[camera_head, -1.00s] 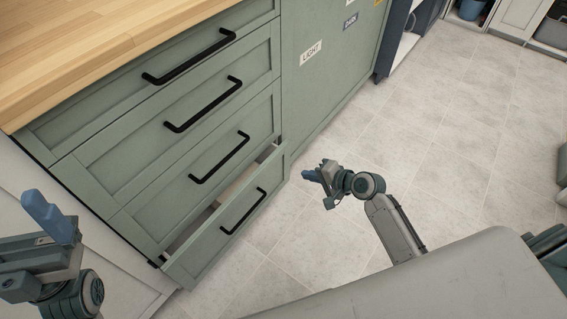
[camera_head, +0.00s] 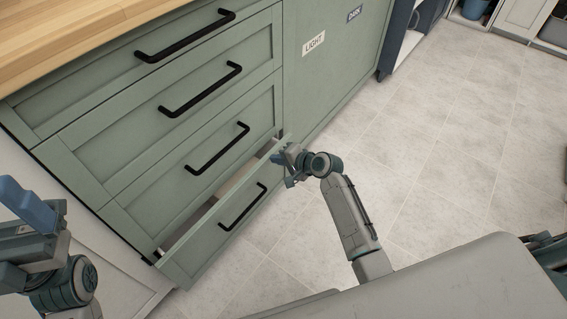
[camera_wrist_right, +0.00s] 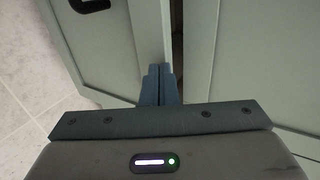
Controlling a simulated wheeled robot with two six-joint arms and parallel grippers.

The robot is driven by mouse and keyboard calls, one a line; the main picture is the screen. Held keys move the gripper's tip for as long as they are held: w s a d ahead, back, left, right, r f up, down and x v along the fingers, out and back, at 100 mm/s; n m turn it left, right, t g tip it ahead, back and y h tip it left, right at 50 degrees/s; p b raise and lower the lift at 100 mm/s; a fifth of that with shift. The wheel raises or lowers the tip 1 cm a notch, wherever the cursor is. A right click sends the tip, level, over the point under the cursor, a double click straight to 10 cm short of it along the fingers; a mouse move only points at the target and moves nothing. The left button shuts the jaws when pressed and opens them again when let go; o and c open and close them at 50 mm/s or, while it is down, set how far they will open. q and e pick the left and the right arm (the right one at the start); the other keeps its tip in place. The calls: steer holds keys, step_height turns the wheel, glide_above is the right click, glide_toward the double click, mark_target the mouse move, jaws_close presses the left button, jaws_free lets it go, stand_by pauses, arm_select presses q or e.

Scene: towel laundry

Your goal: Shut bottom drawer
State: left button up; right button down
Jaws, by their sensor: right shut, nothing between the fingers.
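The bottom drawer (camera_head: 215,236) of the green cabinet is pulled out a little, with a narrow gap behind its front and a black bar handle (camera_head: 242,208). My right gripper (camera_head: 278,157) is at the upper right end of the drawer front, close to its top edge; I cannot tell whether it touches. In the right wrist view its blue fingers (camera_wrist_right: 160,86) are shut and empty, over the drawer front's edge (camera_wrist_right: 150,35) beside the dark gap. My left gripper (camera_head: 28,205) is at the lower left, away from the drawer; its finger opening is unclear.
Closed drawers with black handles (camera_head: 217,148) are above, under a wooden countertop (camera_head: 60,35). A green panel with a LIGHT label (camera_head: 313,43) is to the right. The tiled floor (camera_head: 440,150) is clear.

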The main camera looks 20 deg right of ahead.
steer(key=shift+w+a+r+p, duration=0.15)
steer(key=shift+w+a+p, duration=0.5)
steer(key=shift+w, duration=0.4)
